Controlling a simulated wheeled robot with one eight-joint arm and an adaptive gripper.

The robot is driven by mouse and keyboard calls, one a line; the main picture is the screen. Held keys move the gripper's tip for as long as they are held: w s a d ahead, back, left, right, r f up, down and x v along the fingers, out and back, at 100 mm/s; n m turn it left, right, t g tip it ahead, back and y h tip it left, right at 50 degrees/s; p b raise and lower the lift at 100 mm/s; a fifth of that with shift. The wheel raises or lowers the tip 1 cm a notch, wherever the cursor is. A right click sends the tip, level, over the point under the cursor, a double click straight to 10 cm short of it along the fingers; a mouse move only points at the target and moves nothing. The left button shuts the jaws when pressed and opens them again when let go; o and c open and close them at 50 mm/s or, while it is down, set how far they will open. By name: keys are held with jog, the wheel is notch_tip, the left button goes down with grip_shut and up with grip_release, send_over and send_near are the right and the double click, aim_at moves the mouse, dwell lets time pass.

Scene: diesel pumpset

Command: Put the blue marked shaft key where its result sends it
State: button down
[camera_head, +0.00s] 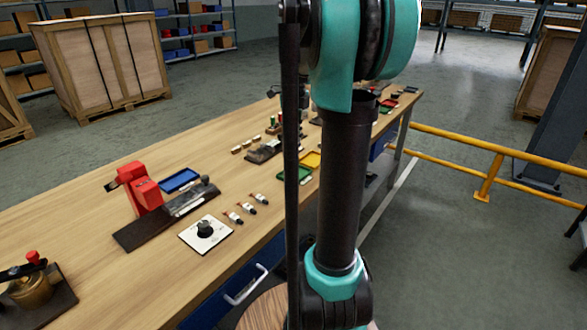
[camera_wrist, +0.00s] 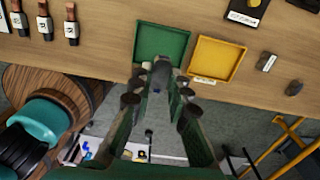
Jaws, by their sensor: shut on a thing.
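My gripper (camera_wrist: 158,82) shows in the wrist view, its fingers closed around a small grey piece (camera_wrist: 161,68) with a speck of blue near it. I take this for the shaft key, mostly hidden by the fingers. The fingertips overlap the front edge of the green tray (camera_wrist: 145,45) in the picture; I cannot tell the height. The yellow tray (camera_wrist: 222,62) is just right of it. Both trays look empty. In the head view the green tray (camera_head: 283,178) and yellow tray (camera_head: 313,157) show beside my arm, and a blue tray (camera_head: 180,178) lies further left. My arm hides my gripper there.
Three dark tagged pieces (camera_wrist: 44,22) lie left of the green tray. A red device (camera_head: 141,186) and a white card with a black knob (camera_head: 190,236) stand on the bench (camera_head: 70,215). A yellow rail (camera_head: 455,143) runs to the right. A wooden drum top (camera_wrist: 35,84) is at left.

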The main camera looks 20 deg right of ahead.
aim_at(294, 175)
notch_tip(294, 175, down, 12)
jog(key=shift+r, duration=0.2)
jog(key=shift+f, duration=0.15)
jog(key=c, duration=1.5)
grip_release()
jog(key=shift+o, duration=0.2)
notch_tip(294, 175, up, 12)
jog(key=shift+r, duration=0.15)
